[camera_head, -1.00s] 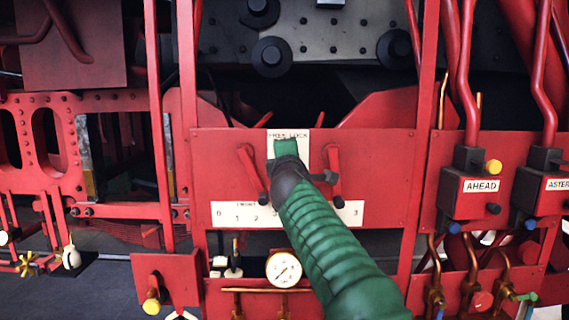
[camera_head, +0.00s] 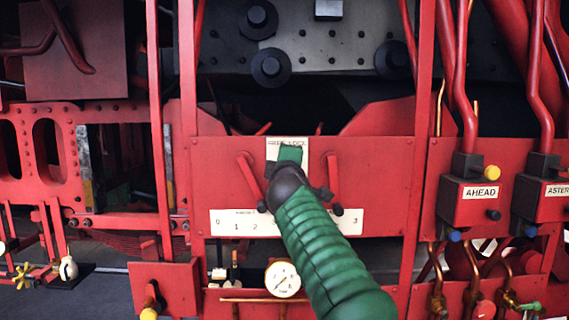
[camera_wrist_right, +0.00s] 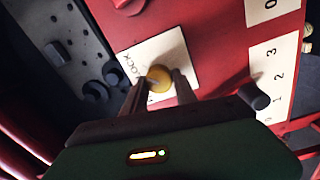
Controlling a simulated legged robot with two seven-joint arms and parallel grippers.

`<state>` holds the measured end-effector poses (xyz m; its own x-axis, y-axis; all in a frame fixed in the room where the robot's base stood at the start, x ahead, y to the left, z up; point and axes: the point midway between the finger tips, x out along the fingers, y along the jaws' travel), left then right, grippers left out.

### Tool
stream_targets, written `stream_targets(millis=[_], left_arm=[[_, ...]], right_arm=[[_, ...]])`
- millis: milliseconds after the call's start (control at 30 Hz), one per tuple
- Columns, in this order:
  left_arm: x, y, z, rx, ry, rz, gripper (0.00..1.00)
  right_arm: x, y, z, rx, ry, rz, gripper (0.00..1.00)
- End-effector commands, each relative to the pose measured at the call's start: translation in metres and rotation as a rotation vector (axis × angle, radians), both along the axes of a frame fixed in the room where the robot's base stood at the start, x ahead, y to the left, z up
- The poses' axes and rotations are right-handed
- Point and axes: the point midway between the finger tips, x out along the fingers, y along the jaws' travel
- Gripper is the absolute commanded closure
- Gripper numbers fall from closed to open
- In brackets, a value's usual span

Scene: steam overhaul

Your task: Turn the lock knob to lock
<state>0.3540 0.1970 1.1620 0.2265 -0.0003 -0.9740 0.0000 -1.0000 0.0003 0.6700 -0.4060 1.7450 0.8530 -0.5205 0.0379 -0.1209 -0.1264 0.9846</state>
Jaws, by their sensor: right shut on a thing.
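The lock knob (camera_wrist_right: 160,78) is a small round yellow knob on a white plate (camera_wrist_right: 172,50) lettered LOCK, seen in the right wrist view. My right gripper (camera_wrist_right: 158,87) has one finger on each side of the knob and is shut on it. In the head view my green right arm (camera_head: 320,240) reaches up from the bottom to the red panel (camera_head: 385,178). The wrist covers the knob there, and only parts of the white plate (camera_head: 272,148) show. My left gripper is in neither view.
Red levers stand left (camera_head: 248,174) and right (camera_head: 333,172) of the plate, close to my wrist. A numbered white scale (camera_head: 228,224) runs below. A gauge (camera_head: 283,278) is beneath the panel. Boxes marked AHEAD (camera_head: 468,202) and ASTERN (camera_head: 542,205) are to the right.

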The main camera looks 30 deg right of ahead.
Motion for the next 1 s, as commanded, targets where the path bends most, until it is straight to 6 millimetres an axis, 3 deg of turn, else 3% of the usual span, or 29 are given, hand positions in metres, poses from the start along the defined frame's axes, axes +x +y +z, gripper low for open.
stream_targets(millis=[67, 100, 233, 500, 633, 1000], left_arm=[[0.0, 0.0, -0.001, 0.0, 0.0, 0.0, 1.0], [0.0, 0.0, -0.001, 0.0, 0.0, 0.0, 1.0], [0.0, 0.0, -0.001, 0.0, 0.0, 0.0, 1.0], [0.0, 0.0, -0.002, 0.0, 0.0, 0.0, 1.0], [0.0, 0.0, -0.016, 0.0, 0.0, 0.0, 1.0], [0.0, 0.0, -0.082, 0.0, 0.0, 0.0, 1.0]], right_arm=[[0.002, -0.001, -0.01, 0.01, 0.016, -0.006, 1.0], [0.002, -0.001, -0.01, 0.01, 0.016, -0.006, 0.62], [0.002, -0.001, -0.009, 0.008, 0.014, -0.005, 0.45], [0.001, 0.0, -0.005, 0.004, 0.009, -0.003, 0.44], [-0.011, 0.008, -0.009, 0.004, 0.005, -0.002, 0.44], [-0.1, 0.062, -0.017, 0.006, 0.004, 0.001, 0.44]])
